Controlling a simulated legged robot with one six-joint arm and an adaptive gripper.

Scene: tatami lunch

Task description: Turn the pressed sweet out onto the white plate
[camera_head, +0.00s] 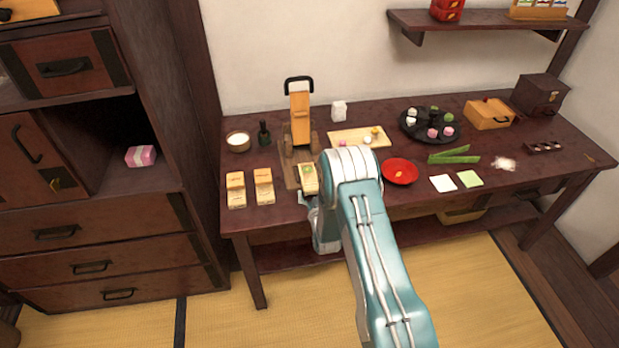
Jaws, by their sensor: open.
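A small wooden block (308,179), perhaps a mould, has a green patch on top and sits at the front end of the wooden press base (290,173). The press (300,104) stands behind it with a light wooden lever raised upright. I cannot tell whether the green patch is the pressed sweet. My gripper (306,199) is open just in front of the block, partly hidden by my arm; contact cannot be told. I cannot pick out a white plate for certain; a flat white square (443,183) lies on the table to the right.
Light wooden blocks (236,190) stand left of the press. A red dish (400,171) is right of my arm. A board (357,137), a black round tray (410,131) with sweets, green strips (454,158) and a wooden box (488,114) fill the back and right.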

